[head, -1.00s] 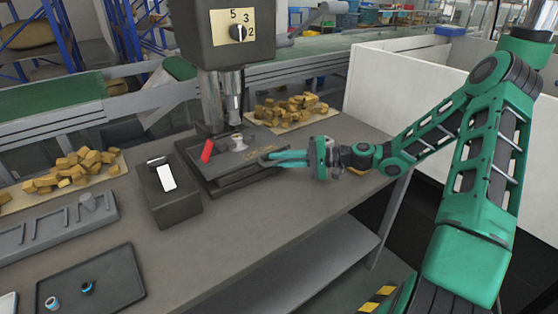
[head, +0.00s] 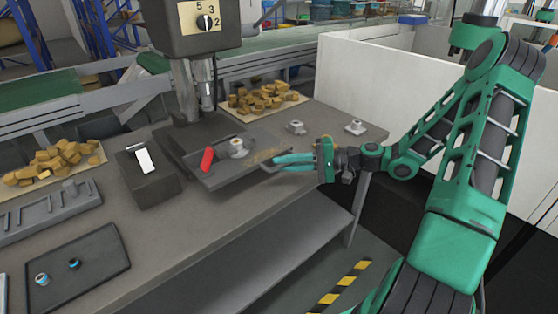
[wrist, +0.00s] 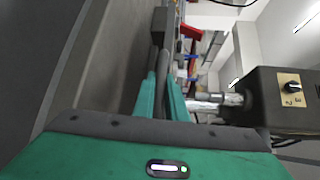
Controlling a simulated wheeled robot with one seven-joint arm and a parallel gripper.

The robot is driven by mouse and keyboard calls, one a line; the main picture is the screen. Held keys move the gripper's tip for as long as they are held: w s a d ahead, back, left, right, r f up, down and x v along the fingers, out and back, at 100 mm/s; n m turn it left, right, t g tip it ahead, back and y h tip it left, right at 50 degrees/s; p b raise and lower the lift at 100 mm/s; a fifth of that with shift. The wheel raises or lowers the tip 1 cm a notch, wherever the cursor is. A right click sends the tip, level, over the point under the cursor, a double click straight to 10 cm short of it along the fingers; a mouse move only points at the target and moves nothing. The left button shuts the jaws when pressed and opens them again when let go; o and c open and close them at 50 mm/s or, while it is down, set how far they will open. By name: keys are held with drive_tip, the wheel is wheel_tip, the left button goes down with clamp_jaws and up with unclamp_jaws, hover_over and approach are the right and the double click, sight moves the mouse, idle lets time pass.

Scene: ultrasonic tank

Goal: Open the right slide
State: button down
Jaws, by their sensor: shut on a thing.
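The slide (head: 228,173) is a dark flat plate under the drill-press-like machine (head: 195,25). It sticks out from the dark base (head: 180,140) towards the right and front. A red piece (head: 207,159) and a small light metal part (head: 237,147) ride on it. My gripper (head: 274,164) reaches in from the right with its teal fingers at the slide's right end, shut on the slide. In the wrist view the two fingers (wrist: 161,80) lie close together with a thin dark strip between them. The exact grip point is too small to make out.
A dark box with a white switch (head: 143,160) stands left of the slide. Metal parts (head: 295,127) (head: 355,126) and a board of yellowish chunks (head: 268,98) lie behind. A tray (head: 78,268) is at front left. The table's front edge runs below the slide.

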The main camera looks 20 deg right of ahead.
drive_tip(key=shift+s+d+f, duration=0.1)
drive_tip(key=shift+s, duration=0.6)
drive_tip(key=shift+s+d+f, duration=0.1)
drive_tip(key=shift+s, duration=0.6)
drive_tip(key=c, duration=1.8)
unclamp_jaws()
drive_tip(key=shift+w+r, duration=0.1)
drive_tip(key=shift+d, duration=0.15)
drive_tip(key=shift+d, duration=0.25)
drive_tip(key=v, duration=1)
